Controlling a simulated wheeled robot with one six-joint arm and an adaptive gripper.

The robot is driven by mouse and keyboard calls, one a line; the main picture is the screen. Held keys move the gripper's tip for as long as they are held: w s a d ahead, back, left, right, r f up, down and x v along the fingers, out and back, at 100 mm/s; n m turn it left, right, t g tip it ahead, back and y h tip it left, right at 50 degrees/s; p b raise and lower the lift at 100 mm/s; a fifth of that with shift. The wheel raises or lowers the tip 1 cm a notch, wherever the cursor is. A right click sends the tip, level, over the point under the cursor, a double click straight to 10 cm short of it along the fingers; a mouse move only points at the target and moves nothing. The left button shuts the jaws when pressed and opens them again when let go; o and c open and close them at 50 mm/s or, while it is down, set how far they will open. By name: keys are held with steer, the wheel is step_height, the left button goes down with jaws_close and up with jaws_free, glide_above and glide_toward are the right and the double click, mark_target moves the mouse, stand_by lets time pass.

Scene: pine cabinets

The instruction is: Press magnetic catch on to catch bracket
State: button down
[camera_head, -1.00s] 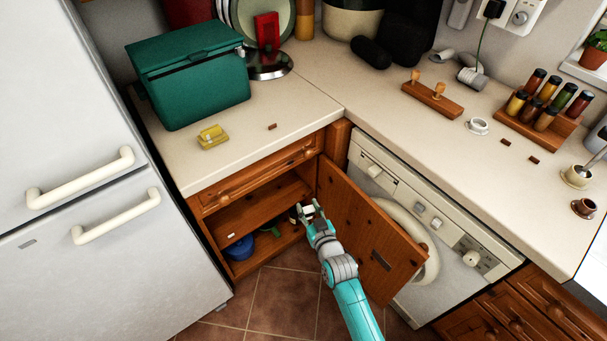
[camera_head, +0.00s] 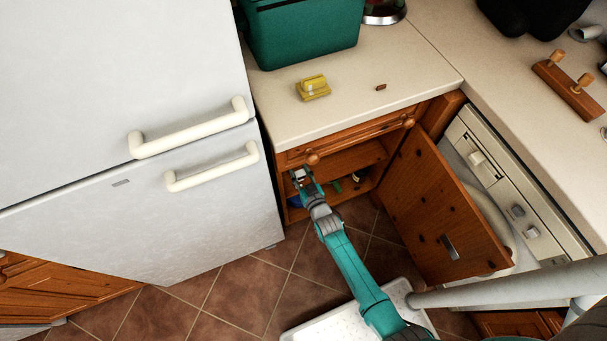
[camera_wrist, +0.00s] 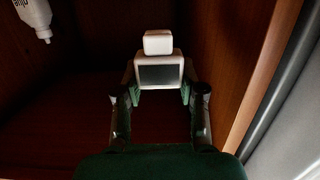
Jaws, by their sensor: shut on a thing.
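My gripper (camera_head: 300,178) is inside the open lower cabinet, near its left side. In the wrist view my gripper (camera_wrist: 160,95) is shut on the magnetic catch (camera_wrist: 159,75), a white block with a dark face; green pads grip its sides. A smaller white block, apparently the catch bracket (camera_wrist: 158,42), shows just beyond the catch, roughly in line with it. Whether the two touch, I cannot tell. In the head view the catch is a tiny white patch at my fingertips, and the bracket cannot be told apart there.
The cabinet door (camera_head: 440,205) stands open to the right, with a metal plate (camera_head: 449,246) on it. A glue bottle (camera_wrist: 35,18) is upper left in the wrist view. A blue container (camera_head: 295,201) sits low in the cabinet. The fridge (camera_head: 150,130) stands close on the left.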

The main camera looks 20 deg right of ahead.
steer(key=shift+w+a+f, duration=0.2)
steer(key=shift+w+f, duration=0.15)
steer(key=shift+w, duration=0.15)
steer(key=shift+d+f, duration=0.1)
steer(key=shift+f, duration=2.6)
steer(key=shift+f, duration=0.95)
steer(key=shift+f, duration=0.3)
steer(key=shift+f, duration=0.1)
steer(key=c, duration=0.6)
jaws_free()
steer(key=shift+f, duration=0.1)
